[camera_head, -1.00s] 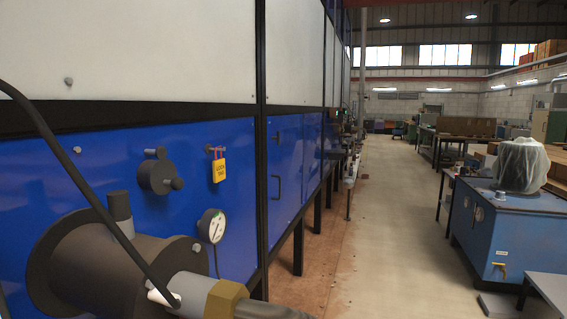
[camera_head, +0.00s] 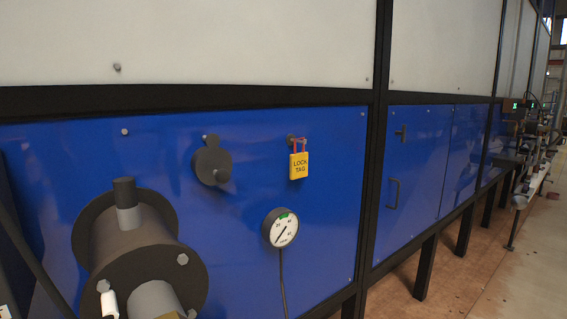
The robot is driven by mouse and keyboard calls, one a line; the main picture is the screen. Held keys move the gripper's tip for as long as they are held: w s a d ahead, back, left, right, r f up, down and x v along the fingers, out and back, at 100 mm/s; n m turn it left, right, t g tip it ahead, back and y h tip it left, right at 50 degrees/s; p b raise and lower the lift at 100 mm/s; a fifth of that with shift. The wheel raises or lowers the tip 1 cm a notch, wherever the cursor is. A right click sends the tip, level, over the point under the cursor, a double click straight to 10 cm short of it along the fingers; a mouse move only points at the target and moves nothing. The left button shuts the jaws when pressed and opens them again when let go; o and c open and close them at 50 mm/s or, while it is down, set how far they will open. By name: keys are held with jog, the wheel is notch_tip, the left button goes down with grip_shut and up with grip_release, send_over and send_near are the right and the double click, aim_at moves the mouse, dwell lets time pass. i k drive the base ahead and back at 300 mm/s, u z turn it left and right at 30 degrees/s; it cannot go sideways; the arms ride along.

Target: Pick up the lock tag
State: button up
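The lock tag (camera_head: 299,166) is a small yellow padlock-like tag with dark lettering and a red shackle. It hangs upright by the shackle from a small peg on the blue panel (camera_head: 340,200), right of the picture's middle. My gripper is not in this view.
A round pressure gauge (camera_head: 281,228) with a cable sits below the tag. A dark round fitting (camera_head: 211,165) is to its left. A large dark flanged pipe (camera_head: 140,240) juts out at lower left. A black upright post (camera_head: 373,190) stands right of the tag. Open floor lies at far right.

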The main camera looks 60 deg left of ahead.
aim_at(299, 161)
jog(key=u, duration=0.8)
jog(key=i, duration=0.8)
jog(key=u, duration=0.9)
